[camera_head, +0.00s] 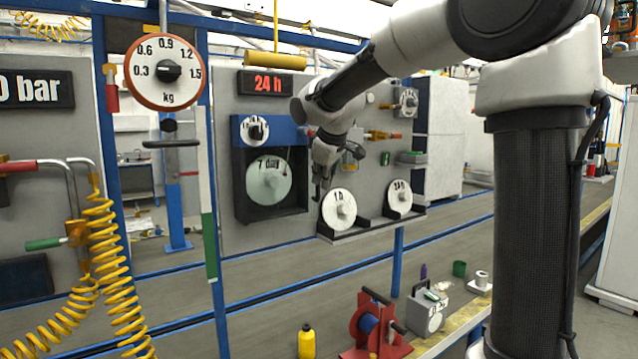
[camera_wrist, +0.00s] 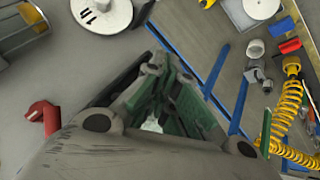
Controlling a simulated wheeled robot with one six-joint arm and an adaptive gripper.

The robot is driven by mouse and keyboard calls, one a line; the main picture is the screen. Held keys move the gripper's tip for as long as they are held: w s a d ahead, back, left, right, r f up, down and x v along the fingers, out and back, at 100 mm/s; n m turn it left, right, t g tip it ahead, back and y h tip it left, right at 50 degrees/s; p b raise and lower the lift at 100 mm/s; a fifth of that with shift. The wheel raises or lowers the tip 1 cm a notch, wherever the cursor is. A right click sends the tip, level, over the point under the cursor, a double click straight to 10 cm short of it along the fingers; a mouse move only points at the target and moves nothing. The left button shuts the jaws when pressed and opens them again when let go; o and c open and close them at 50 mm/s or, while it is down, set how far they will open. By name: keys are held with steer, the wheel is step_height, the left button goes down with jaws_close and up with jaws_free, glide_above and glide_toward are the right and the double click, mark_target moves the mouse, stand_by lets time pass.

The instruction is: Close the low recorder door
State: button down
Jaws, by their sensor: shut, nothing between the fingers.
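A wall recorder (camera_head: 238,206) is a dark square case with a blue top on the grey panel. A pale green chart disc (camera_head: 270,181) marked "7 day" shows in it. I cannot clearly make out its door or how far it stands open. My gripper (camera_head: 319,196) is in front of the panel, right of the recorder and close to the white "1 h" disc. In the wrist view my gripper (camera_wrist: 152,122) points ahead, shut and empty. The recorder is not clearly recognisable in that view.
White discs (camera_head: 339,209) stand on a dark shelf (camera_head: 370,229) right of the recorder. A blue post (camera_head: 397,262) is below it. A hanging kg dial (camera_head: 168,71) and yellow coiled hose (camera_head: 105,255) are at left. A red reel (camera_head: 371,322) and grey case (camera_head: 426,313) sit low in front.

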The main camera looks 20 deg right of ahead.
steer(key=w+d, duration=0.1)
steer(key=w, duration=0.5)
steer(key=shift+w+d+r, duration=0.2)
steer(key=shift+d+r, duration=0.05)
steer(key=shift+d, duration=0.05)
steer(key=shift+w, duration=0.15)
